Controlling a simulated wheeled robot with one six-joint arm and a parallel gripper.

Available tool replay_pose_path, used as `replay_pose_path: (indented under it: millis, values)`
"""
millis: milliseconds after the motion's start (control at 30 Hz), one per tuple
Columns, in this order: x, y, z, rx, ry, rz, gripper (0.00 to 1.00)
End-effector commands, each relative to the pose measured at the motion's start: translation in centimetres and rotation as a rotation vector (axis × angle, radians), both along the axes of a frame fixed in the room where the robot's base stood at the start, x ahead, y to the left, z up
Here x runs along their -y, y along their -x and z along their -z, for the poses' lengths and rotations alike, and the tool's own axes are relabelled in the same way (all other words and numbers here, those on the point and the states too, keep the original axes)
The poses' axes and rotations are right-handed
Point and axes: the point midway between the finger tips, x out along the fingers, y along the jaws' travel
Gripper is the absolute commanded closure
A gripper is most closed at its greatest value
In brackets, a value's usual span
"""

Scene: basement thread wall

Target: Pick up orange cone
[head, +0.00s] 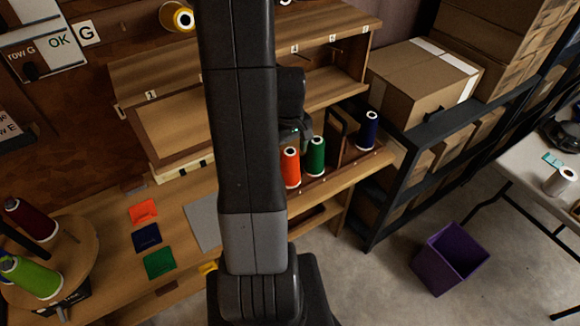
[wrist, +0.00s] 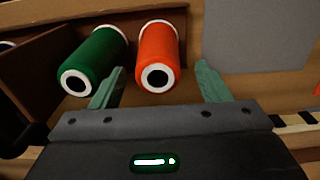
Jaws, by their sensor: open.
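The orange cone (head: 291,167) is a spool of orange thread standing on the wooden shelf in the head view, just right of my arm. In the wrist view the orange cone (wrist: 158,55) lies ahead of my gripper (wrist: 158,88), roughly between the lines of its two green fingers. The fingers are apart with nothing held between them. A green cone (wrist: 93,58) is close beside the orange one, near the left finger; it also shows in the head view (head: 315,156). In the head view my arm hides most of my gripper.
A dark blue cone (head: 367,130) stands further right, past a wooden divider (head: 340,130). Orange, blue and green squares (head: 147,236) lie on the bench at left. A grey mat (head: 204,222) is beside my arm. A purple bin (head: 450,258) stands on the floor.

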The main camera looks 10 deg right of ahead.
Motion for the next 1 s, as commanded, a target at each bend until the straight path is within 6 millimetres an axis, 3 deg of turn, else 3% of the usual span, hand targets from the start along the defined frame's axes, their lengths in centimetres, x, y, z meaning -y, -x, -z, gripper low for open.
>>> replay_pose_path:
  millis: [233,567,900,1000]
  values:
    - [0.2,0.0,2.6,-0.004,-0.001,0.000,0.31]
    - [0.2,-0.1,3.0,0.000,0.000,0.000,0.33]
    - [0.2,-0.1,3.0,0.000,0.000,0.000,0.99]
    - [0.2,-0.1,3.0,0.000,0.000,0.000,1.00]
